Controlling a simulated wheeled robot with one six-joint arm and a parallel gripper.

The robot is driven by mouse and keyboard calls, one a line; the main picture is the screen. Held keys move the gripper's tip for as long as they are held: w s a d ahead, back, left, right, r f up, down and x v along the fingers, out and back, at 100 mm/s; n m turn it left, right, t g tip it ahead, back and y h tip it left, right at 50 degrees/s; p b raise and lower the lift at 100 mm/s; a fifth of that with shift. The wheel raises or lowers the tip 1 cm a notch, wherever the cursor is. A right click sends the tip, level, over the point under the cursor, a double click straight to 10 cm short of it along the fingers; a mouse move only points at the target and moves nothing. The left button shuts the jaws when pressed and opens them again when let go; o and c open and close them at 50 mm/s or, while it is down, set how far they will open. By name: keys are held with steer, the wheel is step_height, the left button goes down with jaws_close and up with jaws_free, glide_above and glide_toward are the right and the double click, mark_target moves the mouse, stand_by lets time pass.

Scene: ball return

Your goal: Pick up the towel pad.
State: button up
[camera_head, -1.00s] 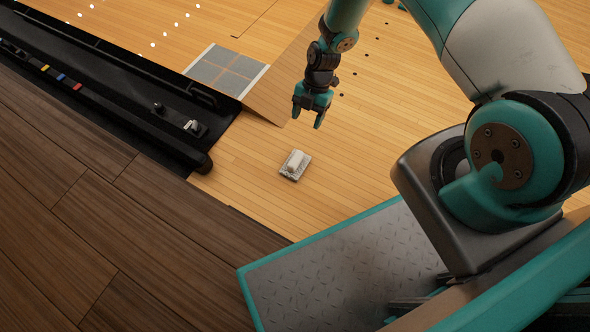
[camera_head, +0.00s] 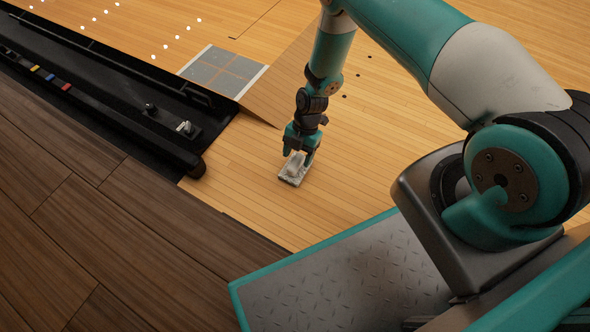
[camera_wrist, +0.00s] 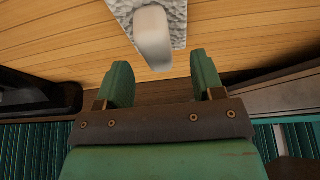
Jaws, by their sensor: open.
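The towel pad (camera_head: 292,173) is a small pale grey pad with a white raised handle block on top. It lies on the light wood floor in the head view. In the wrist view the white block of the towel pad (camera_wrist: 152,38) is at the top centre, just beyond the fingertips, with the grey textured pad under it. My gripper (camera_head: 299,156) points down at the pad, close above it. In the wrist view my gripper (camera_wrist: 162,80) is open, its green fingers apart with nothing between them. In the head view the gripper partly covers the pad.
A black gutter (camera_head: 110,85) with small fittings runs along the left. A grey square panel (camera_head: 223,71) lies beyond it. Dark wood planks (camera_head: 110,220) fill the lower left. My own base plate is at the bottom. Light floor around the pad is clear.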

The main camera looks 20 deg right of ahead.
mark_target(296, 160)
steer(key=b+x, duration=0.1)
steer(key=x, duration=0.2)
steer(key=shift+w+f+b, duration=0.1)
steer(key=shift+f+b, duration=0.2)
steer(key=shift+b, duration=0.05)
steer(key=shift+r, duration=0.1)
steer(key=c, duration=1)
steer(key=shift+c, duration=0.2)
step_height(296, 160, up, 20)
steer(key=p, duration=1.1)
